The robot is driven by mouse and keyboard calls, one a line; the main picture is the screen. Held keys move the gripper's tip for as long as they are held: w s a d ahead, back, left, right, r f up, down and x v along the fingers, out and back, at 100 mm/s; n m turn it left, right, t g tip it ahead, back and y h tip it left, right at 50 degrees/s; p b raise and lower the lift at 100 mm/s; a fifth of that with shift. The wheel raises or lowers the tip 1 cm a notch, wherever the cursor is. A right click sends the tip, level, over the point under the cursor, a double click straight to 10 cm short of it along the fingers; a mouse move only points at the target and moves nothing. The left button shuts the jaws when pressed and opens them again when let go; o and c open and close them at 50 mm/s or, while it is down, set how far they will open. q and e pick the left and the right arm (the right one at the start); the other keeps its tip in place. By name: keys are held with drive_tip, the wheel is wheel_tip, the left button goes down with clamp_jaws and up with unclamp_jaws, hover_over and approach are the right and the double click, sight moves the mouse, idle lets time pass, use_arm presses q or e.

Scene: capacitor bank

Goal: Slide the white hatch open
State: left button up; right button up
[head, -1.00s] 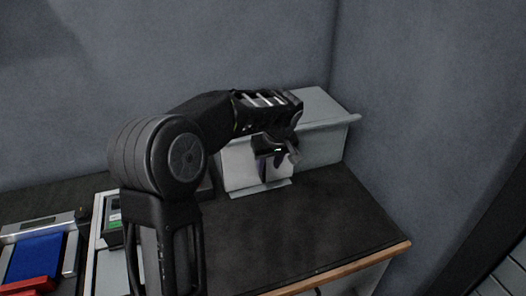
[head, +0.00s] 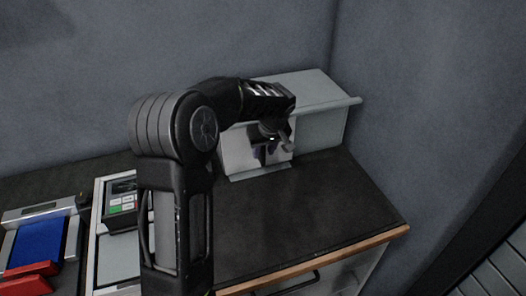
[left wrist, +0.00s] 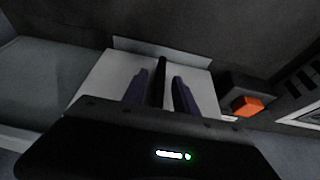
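The white hatch (head: 238,152) is an upright light panel at the left front of a grey housing (head: 322,128) on the dark worktop. In the left wrist view the hatch (left wrist: 98,80) fills the middle, with a dark bar-like handle (left wrist: 158,72) on it. My left gripper (head: 273,150) is in front of the hatch and hides part of it. In the left wrist view its two purple fingers (left wrist: 160,90) stand apart, one on each side of the handle, with visible gaps. My right gripper is not in view.
A device with a small screen (head: 121,203) and a blue-and-red item (head: 38,245) are at the left. An orange block (left wrist: 247,105) shows beside the hatch in the left wrist view. The dark worktop (head: 310,210) is clear in front. Walls stand behind and right.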

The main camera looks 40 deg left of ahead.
use_arm(q)
drive_tip(key=shift+x, duration=0.95)
drive_tip(key=shift+c, duration=0.4)
clamp_jaws()
idle(0.3)
